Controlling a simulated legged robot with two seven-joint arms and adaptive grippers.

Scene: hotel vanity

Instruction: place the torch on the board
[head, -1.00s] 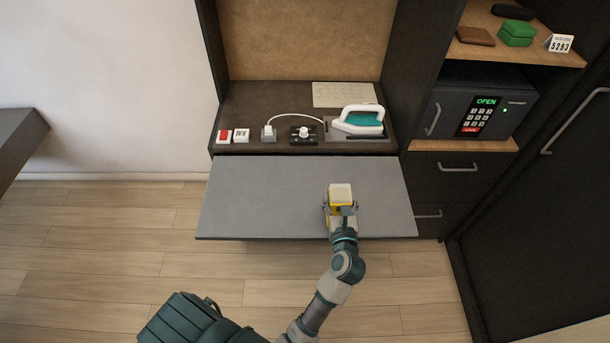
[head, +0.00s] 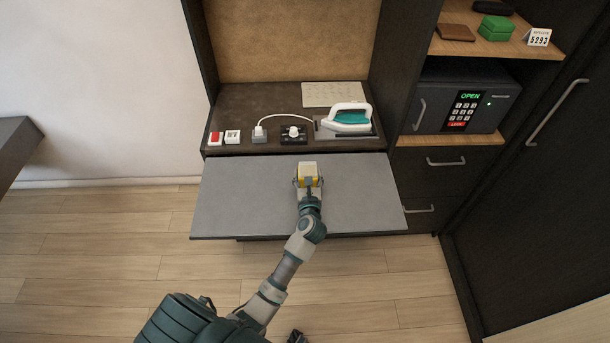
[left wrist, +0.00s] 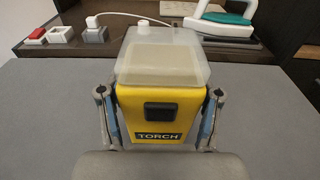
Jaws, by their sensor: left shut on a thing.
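The torch (head: 308,173) is a yellow block with a pale translucent top. In the left wrist view the torch (left wrist: 160,105) stands upright between the two fingers, with a black button and the label TORCH facing me. My left gripper (head: 308,183) is shut on it, one finger at each side. The board (head: 245,195) is the grey flat panel pulled out below the vanity shelf; it also fills the lower left wrist view (left wrist: 40,125). The torch is over the middle of the board. I cannot tell whether its base touches the surface. My right gripper is not clearly in view.
A white and teal iron (head: 350,115), a black dial unit (head: 294,136), a corded plug (head: 259,134) and two small switch blocks (head: 232,136) stand on the shelf behind the board. An open-labelled safe (head: 465,100) is at right. The board is clear on both sides.

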